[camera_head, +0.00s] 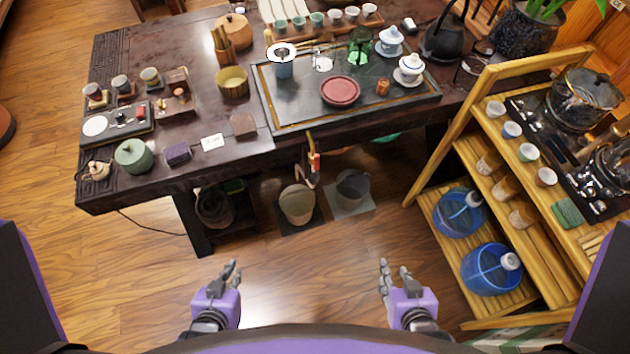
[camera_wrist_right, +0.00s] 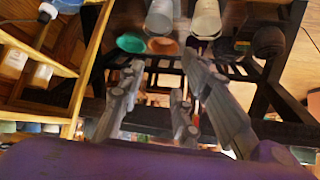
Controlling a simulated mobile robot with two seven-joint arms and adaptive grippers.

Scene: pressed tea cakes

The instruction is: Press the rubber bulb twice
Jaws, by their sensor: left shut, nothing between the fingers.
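I cannot pick out a rubber bulb for certain in either view. A small reddish ball (camera_head: 180,93) sits on a dark wooden piece at the left of the tea table, too small to identify. My left gripper (camera_head: 231,272) is shut and empty, low in the head view in front of the table. My right gripper (camera_head: 395,272) is open and empty, to the right of it; its spread fingers also show in the right wrist view (camera_wrist_right: 175,100). Both grippers are apart from the table and touch nothing.
The dark table (camera_head: 130,190) holds a tea tray (camera_head: 300,110) with a red round dish (camera_head: 340,91), a green lidded jar (camera_head: 134,155) and cups. Buckets (camera_head: 297,204) stand below it. A wooden shelf (camera_head: 440,150) with blue water bottles (camera_head: 490,270) stands at right. Floor between is clear.

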